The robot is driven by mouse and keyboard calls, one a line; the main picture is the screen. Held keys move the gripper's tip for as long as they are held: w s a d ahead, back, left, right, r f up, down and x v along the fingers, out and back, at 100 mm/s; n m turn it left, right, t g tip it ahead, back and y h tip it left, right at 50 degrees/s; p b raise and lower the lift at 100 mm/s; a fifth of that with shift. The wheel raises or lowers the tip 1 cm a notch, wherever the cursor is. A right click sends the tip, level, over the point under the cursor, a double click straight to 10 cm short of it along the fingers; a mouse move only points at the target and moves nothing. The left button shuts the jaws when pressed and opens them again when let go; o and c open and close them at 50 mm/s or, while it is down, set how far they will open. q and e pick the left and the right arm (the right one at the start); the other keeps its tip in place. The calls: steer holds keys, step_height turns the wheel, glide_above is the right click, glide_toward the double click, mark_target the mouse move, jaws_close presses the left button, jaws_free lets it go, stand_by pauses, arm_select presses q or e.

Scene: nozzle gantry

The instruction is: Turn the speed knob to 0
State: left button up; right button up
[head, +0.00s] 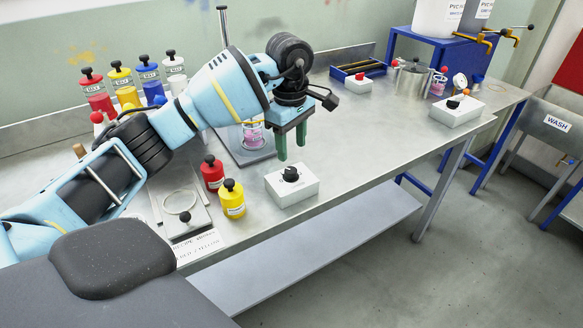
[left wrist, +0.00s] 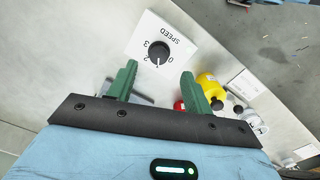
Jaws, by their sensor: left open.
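The speed knob (head: 290,174) is a black round knob on a white box (head: 300,190) near the bench's front edge. In the left wrist view the knob (left wrist: 158,52) sits on a face marked SPEED, with 0, 2 and 3 readable around it. A small white mark at its lower edge points between 2 and 0. My left gripper (head: 291,146) has green fingers pointing down just above the knob. It is open and empty; in the left wrist view its fingertips (left wrist: 159,68) stand either side of the knob's near edge, apart from it. My right gripper is not in view.
A red bottle (head: 212,174) and a yellow bottle (head: 232,200) stand left of the box. A clear vessel with pink contents (head: 253,136) stands behind it. Another white box with a knob (head: 457,110) is further right. The bench between them is clear.

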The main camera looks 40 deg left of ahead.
mark_target(291, 170)
arm_select(q)
steer(key=shift+a+r, duration=0.2)
steer(key=shift+a, duration=0.1)
steer(key=shift+w+f, duration=0.1)
steer(key=shift+f, duration=3.8)
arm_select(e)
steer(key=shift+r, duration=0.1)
arm_select(q)
steer(key=c, duration=1)
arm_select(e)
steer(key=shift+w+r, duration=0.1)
